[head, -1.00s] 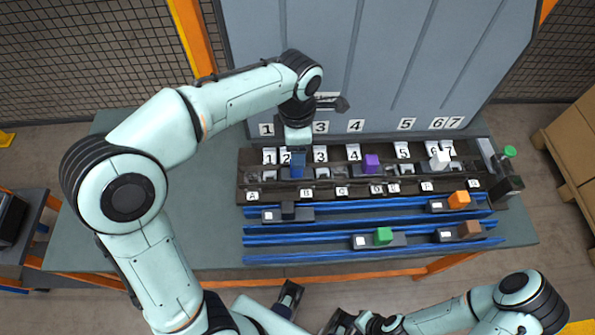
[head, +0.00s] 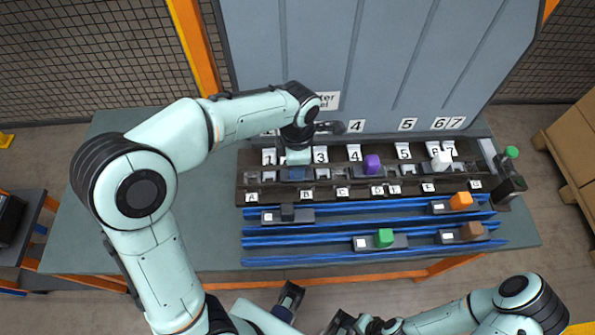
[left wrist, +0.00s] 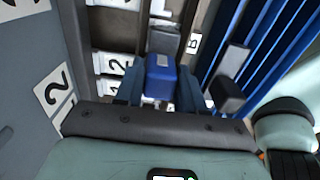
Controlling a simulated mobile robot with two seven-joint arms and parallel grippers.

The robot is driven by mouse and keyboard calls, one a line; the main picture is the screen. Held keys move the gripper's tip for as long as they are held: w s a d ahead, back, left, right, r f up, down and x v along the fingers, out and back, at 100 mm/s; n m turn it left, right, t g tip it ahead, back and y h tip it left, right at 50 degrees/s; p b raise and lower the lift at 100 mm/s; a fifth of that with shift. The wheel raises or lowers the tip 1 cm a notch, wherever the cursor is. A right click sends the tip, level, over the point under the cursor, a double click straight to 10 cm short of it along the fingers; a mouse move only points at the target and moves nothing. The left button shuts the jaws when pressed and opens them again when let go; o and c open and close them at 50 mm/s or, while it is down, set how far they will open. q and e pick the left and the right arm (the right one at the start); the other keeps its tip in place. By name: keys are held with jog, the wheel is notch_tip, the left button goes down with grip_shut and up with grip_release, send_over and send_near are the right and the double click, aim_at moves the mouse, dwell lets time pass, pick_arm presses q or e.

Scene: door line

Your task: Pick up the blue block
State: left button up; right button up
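The blue block (left wrist: 160,80) sits upright on a grey carrier at the slot marked 2 in the left wrist view. My left gripper (left wrist: 160,92) is lowered over it, one finger on each side. The fingers look open, with narrow gaps to the block; contact cannot be made out. In the head view my left gripper (head: 298,160) hides most of the block. My right gripper (head: 342,322) is low at the bottom edge, far from the block; its fingers are not clear.
A purple block (head: 372,164) and a white block (head: 441,160) stand in the same dark rack (head: 330,199). Blue rails (head: 330,238) in front hold carriers with green (head: 384,238), orange (head: 461,201) and brown (head: 471,231) blocks. A grey panel (head: 390,50) rises behind.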

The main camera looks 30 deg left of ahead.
pick_arm(q)
grip_shut()
jog(key=shift+r, duration=0.1)
